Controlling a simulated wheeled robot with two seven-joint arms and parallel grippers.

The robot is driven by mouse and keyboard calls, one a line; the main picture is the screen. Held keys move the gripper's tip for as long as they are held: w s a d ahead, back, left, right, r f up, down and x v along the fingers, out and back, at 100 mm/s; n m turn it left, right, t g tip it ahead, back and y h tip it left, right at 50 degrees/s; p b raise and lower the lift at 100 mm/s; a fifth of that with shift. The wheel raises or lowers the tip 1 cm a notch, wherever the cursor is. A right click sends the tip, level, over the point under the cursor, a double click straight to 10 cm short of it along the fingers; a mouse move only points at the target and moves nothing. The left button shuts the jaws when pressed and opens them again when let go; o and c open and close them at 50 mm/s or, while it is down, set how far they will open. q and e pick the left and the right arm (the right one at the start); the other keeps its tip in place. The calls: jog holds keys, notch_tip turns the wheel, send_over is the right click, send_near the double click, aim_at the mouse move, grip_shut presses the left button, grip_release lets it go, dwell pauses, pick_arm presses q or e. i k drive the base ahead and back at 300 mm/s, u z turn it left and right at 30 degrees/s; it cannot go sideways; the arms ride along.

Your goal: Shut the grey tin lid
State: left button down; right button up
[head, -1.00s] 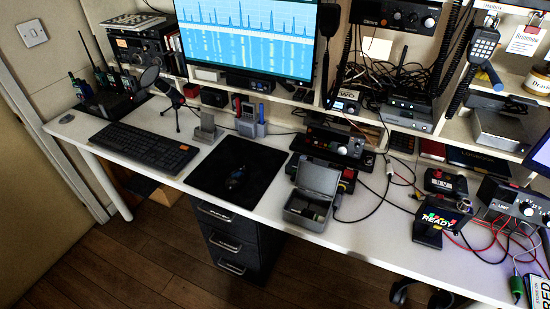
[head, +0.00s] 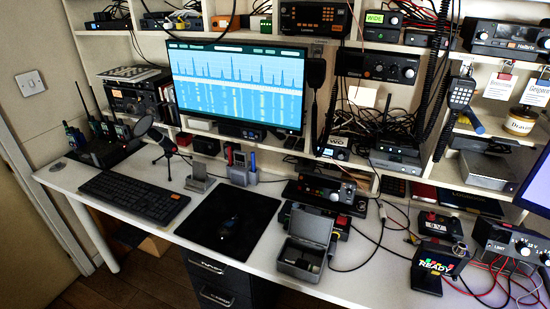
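The grey tin (head: 299,261) stands on the white desk, right of the black mouse mat. Its hinged lid (head: 310,226) is open and stands up at the back of the tin. Some small dark and pale items (head: 304,264) lie inside, too small to make out. Neither of my grippers shows in the head view.
A black mouse mat (head: 210,222) with a mouse lies left of the tin. A radio unit (head: 325,192) stands close behind the lid. Cables (head: 368,235) run over the desk on the right, near a READY display (head: 436,258). Bare desk (head: 350,285) lies right of the tin.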

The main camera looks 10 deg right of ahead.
aim_at(308, 225)
jog(key=u, duration=2.5)
jog(key=k, duration=1.15)
jog(key=z, duration=1.4)
